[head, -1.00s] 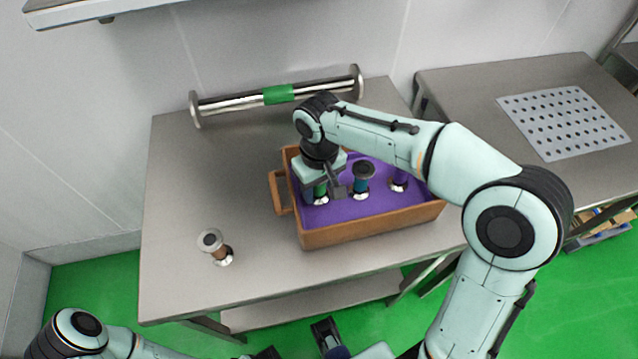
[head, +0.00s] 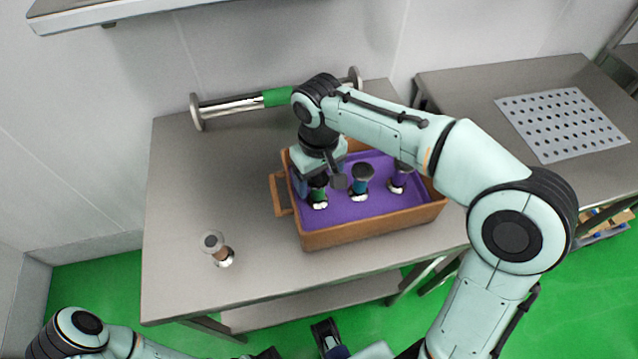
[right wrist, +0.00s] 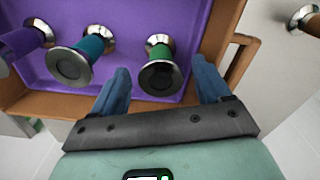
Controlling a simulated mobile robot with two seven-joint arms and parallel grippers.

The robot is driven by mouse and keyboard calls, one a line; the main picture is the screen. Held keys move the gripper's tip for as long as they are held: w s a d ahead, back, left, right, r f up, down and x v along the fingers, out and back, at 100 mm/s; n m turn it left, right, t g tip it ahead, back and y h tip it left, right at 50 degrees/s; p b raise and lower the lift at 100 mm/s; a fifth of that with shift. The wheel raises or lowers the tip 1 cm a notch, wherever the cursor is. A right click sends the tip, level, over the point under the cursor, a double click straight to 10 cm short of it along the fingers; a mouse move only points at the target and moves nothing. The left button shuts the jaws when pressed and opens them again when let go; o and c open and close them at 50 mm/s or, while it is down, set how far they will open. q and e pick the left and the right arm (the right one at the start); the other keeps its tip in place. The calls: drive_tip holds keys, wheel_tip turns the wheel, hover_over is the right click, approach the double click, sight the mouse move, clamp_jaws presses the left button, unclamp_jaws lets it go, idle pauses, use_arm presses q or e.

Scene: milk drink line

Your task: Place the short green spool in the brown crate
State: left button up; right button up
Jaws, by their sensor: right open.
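The short green spool (head: 319,196) stands upright on the purple floor of the brown crate (head: 372,232), near its left end. My right gripper (head: 320,184) is just above it, with its fingers spread to either side of the spool's top. In the right wrist view, the green spool (right wrist: 159,66) shows between the blue fingertips (right wrist: 161,76), with gaps on both sides, so the gripper is open and empty.
A teal spool (head: 361,181) and a purple spool (head: 398,180) stand beside it in the crate. A brown spool (head: 218,248) stands on the steel table (head: 185,185). A long spool with a green band (head: 277,96) lies at the back. The table's left part is otherwise clear.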

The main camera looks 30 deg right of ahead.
wheel_tip(320, 180, up, 8)
drive_tip(key=shift+r+p, duration=0.25)
drive_tip(key=shift+p, duration=0.55)
drive_tip(key=shift+f, duration=0.1)
